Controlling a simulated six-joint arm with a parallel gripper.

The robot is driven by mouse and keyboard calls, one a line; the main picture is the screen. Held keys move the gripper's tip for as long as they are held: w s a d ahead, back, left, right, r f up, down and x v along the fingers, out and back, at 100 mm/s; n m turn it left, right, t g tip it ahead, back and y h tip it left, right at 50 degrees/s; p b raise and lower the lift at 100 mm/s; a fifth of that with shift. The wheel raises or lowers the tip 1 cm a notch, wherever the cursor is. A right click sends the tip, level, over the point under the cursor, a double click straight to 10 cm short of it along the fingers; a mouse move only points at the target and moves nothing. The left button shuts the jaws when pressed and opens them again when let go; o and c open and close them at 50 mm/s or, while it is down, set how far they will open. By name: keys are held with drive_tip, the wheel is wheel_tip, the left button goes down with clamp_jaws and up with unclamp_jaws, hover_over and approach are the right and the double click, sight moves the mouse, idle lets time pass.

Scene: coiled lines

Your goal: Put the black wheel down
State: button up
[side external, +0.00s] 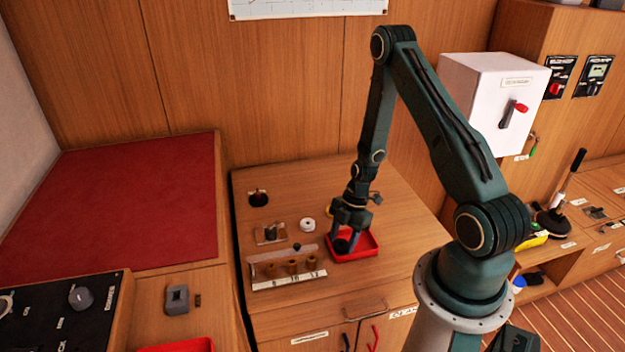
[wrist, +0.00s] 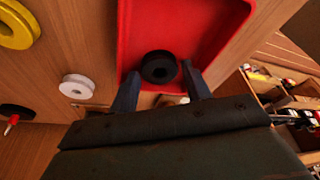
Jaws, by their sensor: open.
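The black wheel (wrist: 158,68) lies in the red tray (wrist: 195,15), near one end of it, in the wrist view. In the side external view the red tray (side external: 369,249) sits on the wooden counter, and the wheel (side external: 342,245) shows as a dark shape under my gripper. My gripper (wrist: 160,85) is open, with one finger on each side of the wheel and gaps visible between them. The fingers (side external: 346,237) reach down into the left part of the tray. Whether they touch the tray floor cannot be told.
A white wheel (side external: 307,225) and a yellow wheel (wrist: 18,25) lie beside the tray. A wooden rack (side external: 287,268) with several round pieces stands in front left. A small block with a dark peg (side external: 270,235) is behind it. The counter right of the tray is clear.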

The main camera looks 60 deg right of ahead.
drive_tip(key=v, duration=1.2)
idle(0.6)
drive_tip(key=a+r+m+h, duration=0.1)
drive_tip(key=a+r+m, duration=0.15)
drive_tip(key=r, duration=0.35)
drive_tip(key=a+r+m+t+h, duration=0.1)
drive_tip(key=a+r+m, duration=0.1)
drive_tip(key=a+r, duration=0.35)
drive_tip(key=a+r+m+h, duration=0.1)
drive_tip(key=a+r+m, duration=0.1)
drive_tip(key=r, duration=0.6)
drive_tip(key=s+a+r+m+t, duration=0.3)
drive_tip(key=s+a+r+m, duration=0.5)
drive_tip(key=s, duration=0.3)
drive_tip(key=shift+a+r+t, duration=0.3)
drive_tip(key=shift+r, duration=0.3)
